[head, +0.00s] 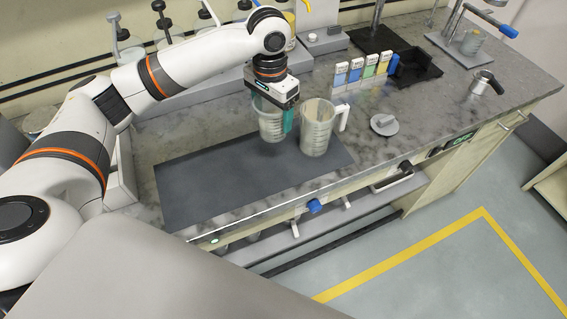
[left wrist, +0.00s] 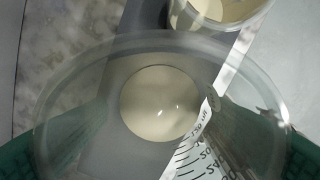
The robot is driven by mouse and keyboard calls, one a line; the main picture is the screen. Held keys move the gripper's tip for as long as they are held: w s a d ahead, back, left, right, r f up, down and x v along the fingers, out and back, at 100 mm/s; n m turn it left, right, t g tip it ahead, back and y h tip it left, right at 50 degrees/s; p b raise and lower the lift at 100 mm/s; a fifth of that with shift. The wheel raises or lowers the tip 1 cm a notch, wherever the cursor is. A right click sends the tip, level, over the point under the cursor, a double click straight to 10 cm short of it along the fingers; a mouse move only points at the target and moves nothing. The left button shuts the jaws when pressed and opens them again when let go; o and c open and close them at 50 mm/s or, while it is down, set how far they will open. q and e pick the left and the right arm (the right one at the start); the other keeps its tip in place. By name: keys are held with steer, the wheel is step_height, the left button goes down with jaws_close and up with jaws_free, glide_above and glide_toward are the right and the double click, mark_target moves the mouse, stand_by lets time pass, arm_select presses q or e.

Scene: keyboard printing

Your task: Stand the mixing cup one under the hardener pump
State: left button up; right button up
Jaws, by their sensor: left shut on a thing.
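A clear mixing cup (head: 268,124) with printed graduations is held upright in my left gripper (head: 277,115), over the dark mat, just left of the jug. Its teal fingers are shut on the cup's sides. In the left wrist view I look down into the cup (left wrist: 160,50), with a pale cream round patch at its bottom; I cannot tell whether it is on or above the mat. Pump-topped containers stand at the back left, one grey pump (head: 117,27) and another (head: 160,18); which is the hardener pump I cannot tell. My right gripper is out of view.
A translucent jug with a handle (head: 317,128) stands close right of the cup. The dark mat (head: 205,180) is bare to the left. A grey disc with a knob (head: 384,125), coloured boxes (head: 355,72) and a black tray (head: 415,68) lie to the right.

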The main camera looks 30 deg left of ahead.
arm_select(q)
steer(key=f, duration=0.4)
steer(key=shift+w+a+p, duration=0.15)
steer(key=shift+a+p, duration=0.05)
steer(key=shift+p, duration=0.1)
steer(key=shift+f, duration=0.35)
step_height(320, 180, down, 5)
steer(key=shift+r+p, duration=0.2)
steer(key=shift+p, duration=0.15)
steer(key=shift+f, duration=0.3)
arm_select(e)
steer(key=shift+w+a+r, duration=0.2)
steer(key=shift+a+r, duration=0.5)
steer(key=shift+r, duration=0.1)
arm_select(q)
steer(key=o, duration=1.1)
steer(key=shift+f, duration=0.1)
steer(key=shift+c, duration=0.2)
